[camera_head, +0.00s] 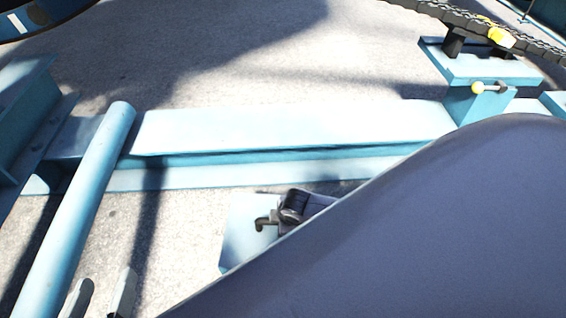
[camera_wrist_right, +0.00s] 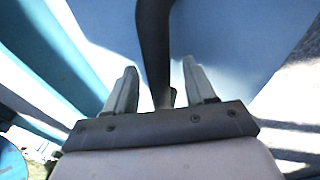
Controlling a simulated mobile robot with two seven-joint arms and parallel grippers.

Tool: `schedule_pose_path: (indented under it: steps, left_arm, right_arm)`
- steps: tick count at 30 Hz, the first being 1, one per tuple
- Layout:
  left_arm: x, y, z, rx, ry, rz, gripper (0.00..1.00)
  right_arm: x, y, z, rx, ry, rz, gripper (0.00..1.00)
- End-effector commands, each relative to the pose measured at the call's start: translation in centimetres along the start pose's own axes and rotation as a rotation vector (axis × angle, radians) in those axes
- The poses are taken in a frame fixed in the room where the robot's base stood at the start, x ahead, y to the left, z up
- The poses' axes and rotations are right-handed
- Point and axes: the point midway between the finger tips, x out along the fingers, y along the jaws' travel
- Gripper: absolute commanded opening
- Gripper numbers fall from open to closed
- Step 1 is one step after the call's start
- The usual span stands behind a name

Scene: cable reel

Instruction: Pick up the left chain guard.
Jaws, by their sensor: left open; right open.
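I cannot tell for certain which part is the left chain guard. A dark chain (camera_head: 455,14) runs along the top right of the head view, with a yellow part (camera_head: 500,38) by it. The two pale fingertips of my left gripper (camera_head: 100,297) show at the bottom left of the head view, apart and with nothing visible between them. They are just right of a light blue tube. In the right wrist view my right gripper (camera_wrist_right: 159,66) has its fingers apart, with a dark bar (camera_wrist_right: 154,35) passing between them. I cannot tell whether they touch it.
A long light blue beam (camera_head: 290,128) crosses the floor. The sloping blue tube (camera_head: 75,210) stands at left. A dark clamp-like part (camera_head: 293,205) sits by a blue plate (camera_head: 245,228). Bare floor (camera_head: 260,60) lies behind the beam.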

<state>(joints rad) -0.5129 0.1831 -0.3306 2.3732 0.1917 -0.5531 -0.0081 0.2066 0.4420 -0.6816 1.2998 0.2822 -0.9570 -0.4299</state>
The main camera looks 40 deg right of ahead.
Motion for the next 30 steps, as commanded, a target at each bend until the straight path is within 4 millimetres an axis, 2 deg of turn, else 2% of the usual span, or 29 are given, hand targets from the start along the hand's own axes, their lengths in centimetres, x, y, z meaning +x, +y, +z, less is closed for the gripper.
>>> schedule_pose_path:
  steps: [5,6,10,30]
  left_arm:
    - [-0.03,0.00,-0.07,0.000,0.000,0.000,0.69]
    - [-0.03,0.01,-0.07,0.000,0.000,0.000,0.69]
    - [-0.03,0.01,-0.06,0.000,0.000,0.000,0.69]
    - [-0.02,0.04,-0.02,-0.001,-0.001,0.001,0.69]
  right_arm:
    - [-0.07,0.02,-0.05,0.000,0.001,0.000,0.55]
    - [-0.07,0.02,-0.05,0.000,0.001,0.000,0.42]
    - [-0.08,0.03,-0.05,0.000,0.001,0.000,0.00]
    - [-0.10,0.04,-0.04,-0.003,0.000,0.000,0.00]
